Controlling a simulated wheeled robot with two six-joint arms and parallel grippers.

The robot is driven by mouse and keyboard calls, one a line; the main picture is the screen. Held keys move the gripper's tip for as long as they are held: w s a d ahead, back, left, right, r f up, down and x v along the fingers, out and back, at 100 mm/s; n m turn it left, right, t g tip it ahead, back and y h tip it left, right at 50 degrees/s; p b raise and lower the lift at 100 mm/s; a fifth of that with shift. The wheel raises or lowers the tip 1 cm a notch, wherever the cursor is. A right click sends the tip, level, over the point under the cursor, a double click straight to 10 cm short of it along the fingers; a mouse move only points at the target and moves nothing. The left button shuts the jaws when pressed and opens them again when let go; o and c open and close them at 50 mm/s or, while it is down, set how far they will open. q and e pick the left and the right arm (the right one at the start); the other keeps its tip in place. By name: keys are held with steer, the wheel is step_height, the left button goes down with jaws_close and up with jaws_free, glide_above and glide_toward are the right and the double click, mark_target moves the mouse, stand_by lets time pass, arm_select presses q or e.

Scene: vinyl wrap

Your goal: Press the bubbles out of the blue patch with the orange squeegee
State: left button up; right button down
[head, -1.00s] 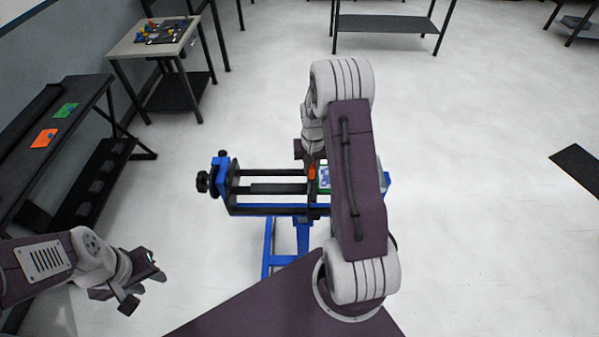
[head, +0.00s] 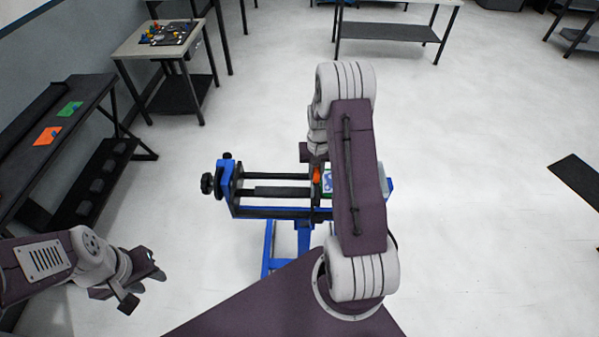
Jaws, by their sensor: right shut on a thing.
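The blue patch (head: 327,181) shows as a small blue and white area with a green edge on the blue and black stand (head: 270,211). My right arm covers much of its right side. The orange squeegee (head: 316,175) is at the patch's left edge; I cannot tell whether it touches the surface. My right gripper (head: 315,163) is shut on the squeegee from above, its fingers mostly hidden by the arm. Bubbles are too small to make out. My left gripper (head: 146,284) is open and empty at the lower left, well away from the stand.
A dark bench (head: 25,165) at the left holds an orange card (head: 47,136) and a green card (head: 70,109). A small table (head: 128,46) with coloured parts stands behind it. A black mat (head: 584,178) lies at the right. The floor around the stand is clear.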

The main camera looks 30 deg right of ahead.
arm_select(q)
steer(key=shift+w+d+p, duration=0.1)
steer(key=shift+p, duration=0.2)
arm_select(e)
steer(key=shift+s+a+f, duration=0.1)
steer(key=shift+s+f, duration=0.55)
steer(key=shift+f, duration=0.25)
steer(key=shift+s+d+f+g, duration=0.15)
steer(key=shift+d+g, duration=0.15)
steer(key=shift+d, duration=0.25)
steer(key=shift+s+a, duration=0.15)
steer(key=shift+a, duration=0.1)
steer(key=shift+d+r+p, duration=0.1)
steer(key=shift+r+p, duration=0.1)
steer(key=shift+p, duration=0.15)
arm_select(q)
steer(key=shift+w+d+r, duration=0.25)
steer(key=shift+d+r, duration=0.05)
steer(key=shift+r, duration=0.05)
arm_select(e)
steer(key=shift+w, duration=0.2)
arm_select(q)
steer(key=shift+w+d+r+p, duration=0.1)
steer(key=shift+w+r+p, duration=0.05)
steer(key=shift+r+p, duration=0.25)
arm_select(e)
steer(key=shift+d+r, duration=0.15)
steer(key=shift+r, duration=0.1)
